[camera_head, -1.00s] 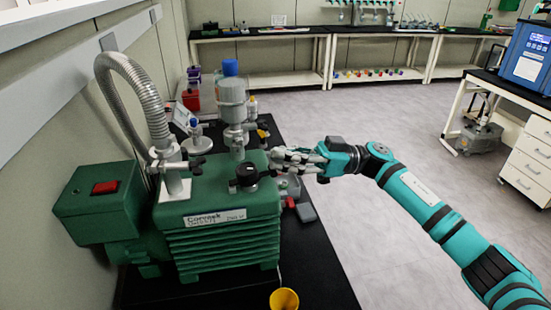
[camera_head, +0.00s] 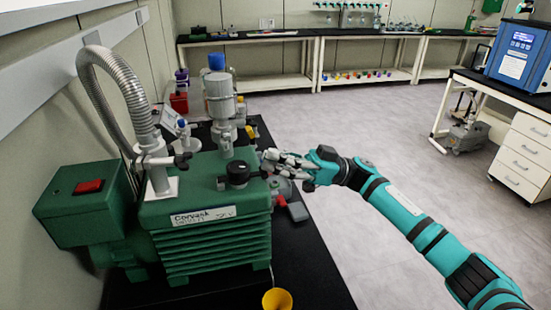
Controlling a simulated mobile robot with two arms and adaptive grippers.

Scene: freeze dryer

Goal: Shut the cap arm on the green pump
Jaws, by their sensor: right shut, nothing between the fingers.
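The green pump (camera_head: 205,220) stands on a black bench at the left, with a red switch on its side box and a label on its front. A black cap (camera_head: 238,173) sits on its top, with a short dark arm reaching right towards my gripper. My right gripper (camera_head: 268,162) is shut and empty, with its fingertips at the pump's right top edge, close to the cap arm. I cannot tell whether they touch. My left gripper is out of view.
A corrugated hose (camera_head: 115,85) rises from the pump, and a grey cylinder with a blue top (camera_head: 219,98) stands behind the cap. A yellow cup (camera_head: 277,299) is at the front. Small items lie right of the pump.

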